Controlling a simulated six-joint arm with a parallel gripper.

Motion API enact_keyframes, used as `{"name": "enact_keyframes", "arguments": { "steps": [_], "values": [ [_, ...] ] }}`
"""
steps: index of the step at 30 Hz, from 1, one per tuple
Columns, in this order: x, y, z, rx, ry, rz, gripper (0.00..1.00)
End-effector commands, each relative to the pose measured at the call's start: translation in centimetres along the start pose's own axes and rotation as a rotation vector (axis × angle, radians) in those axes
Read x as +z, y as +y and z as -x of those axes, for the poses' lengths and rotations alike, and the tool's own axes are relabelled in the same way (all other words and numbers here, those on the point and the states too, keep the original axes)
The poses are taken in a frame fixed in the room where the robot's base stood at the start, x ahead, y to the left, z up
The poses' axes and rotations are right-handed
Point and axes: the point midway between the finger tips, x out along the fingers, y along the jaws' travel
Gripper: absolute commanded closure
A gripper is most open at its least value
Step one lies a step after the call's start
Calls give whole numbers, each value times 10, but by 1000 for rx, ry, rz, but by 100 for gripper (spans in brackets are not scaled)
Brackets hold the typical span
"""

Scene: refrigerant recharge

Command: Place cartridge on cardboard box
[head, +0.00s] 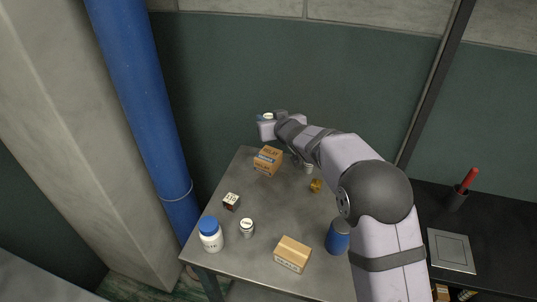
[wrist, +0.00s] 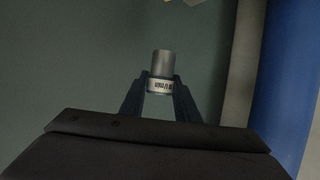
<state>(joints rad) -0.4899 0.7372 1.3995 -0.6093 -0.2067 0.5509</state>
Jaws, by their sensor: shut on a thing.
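My gripper (wrist: 160,88) is shut on a small grey cylinder with a white printed label, which I take as the cartridge (wrist: 163,64). The fingers hold it at the label, and its plain grey end sticks out beyond them. In the head view my gripper (head: 268,122) is raised at the far edge of the table, above and behind an orange-brown cardboard box (head: 267,161) with dark print. The gripper and its load are small there and detail is hard to tell. A second, lighter cardboard box (head: 292,254) sits at the near edge of the table.
The metal table (head: 285,205) also bears a white bottle with blue cap (head: 210,235), a small jar (head: 247,228), a little dark-and-white box (head: 231,201), a brass piece (head: 315,185) and a blue can (head: 338,237). A blue pipe (head: 145,100) stands at left.

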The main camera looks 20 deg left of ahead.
Motion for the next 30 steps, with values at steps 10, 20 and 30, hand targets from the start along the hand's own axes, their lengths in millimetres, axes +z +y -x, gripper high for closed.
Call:
{"name": "enact_keyframes", "arguments": {
  "steps": [10,20,30],
  "values": [
    [39,0,-16,-2,-2,-2,96],
    [57,0,-24,-1,2,1,96],
    [83,0,-34,-1,-2,0,96]
  ]
}}
